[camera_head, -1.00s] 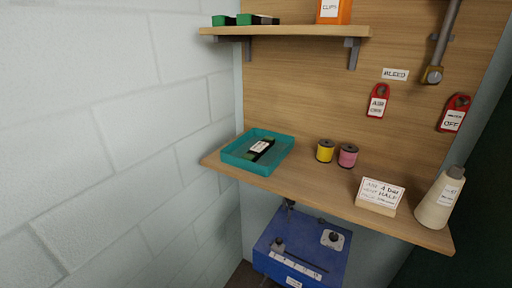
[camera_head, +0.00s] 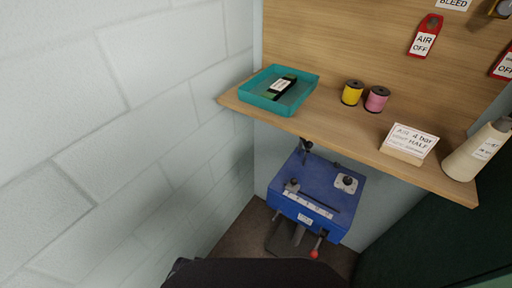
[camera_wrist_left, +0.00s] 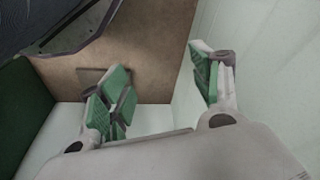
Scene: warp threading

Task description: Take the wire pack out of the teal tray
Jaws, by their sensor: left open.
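The wire pack (camera_head: 283,87) is a small dark green and black piece with a white label. It lies inside the teal tray (camera_head: 264,103) on the left end of the wooden shelf in the head view. The tray is shallow and open at the top. My left gripper (camera_wrist_left: 160,88) shows only in the left wrist view; its green-padded fingers are wide apart with nothing between them. Neither the tray nor the pack shows in that view. My right gripper is in neither view.
The wooden shelf (camera_head: 330,130) also holds a yellow spool (camera_head: 352,92), a pink spool (camera_head: 376,99), a sign (camera_head: 409,143) and a thread cone (camera_head: 477,152). A blue machine (camera_head: 318,190) stands below. A block wall (camera_head: 150,110) closes the left side.

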